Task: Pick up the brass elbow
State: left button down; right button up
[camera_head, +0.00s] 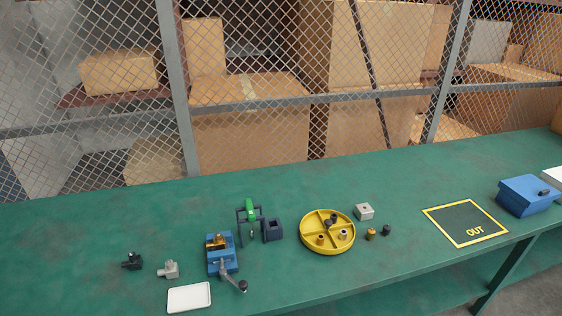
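A small brass-coloured piece (216,241) sits in the jaws of a blue vise (223,262) on the green bench. It looks like the brass elbow, but it is too small to be sure of its shape. Another small brass-coloured piece (371,233) stands on the bench right of the yellow round tray. A light grey fitting (169,269) and a black fitting (132,261) lie left of the vise. Neither of my grippers is in view.
A yellow divided tray (305,243) holds several small parts. A green-handled tool on a dark frame (251,212) stands behind the vise. A white tray (189,297) lies at the front edge. The "OUT" square (440,223) is empty; a blue box (524,197) stands right.

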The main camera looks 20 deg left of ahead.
aim_at(219, 244)
jog(key=u, duration=1.3)
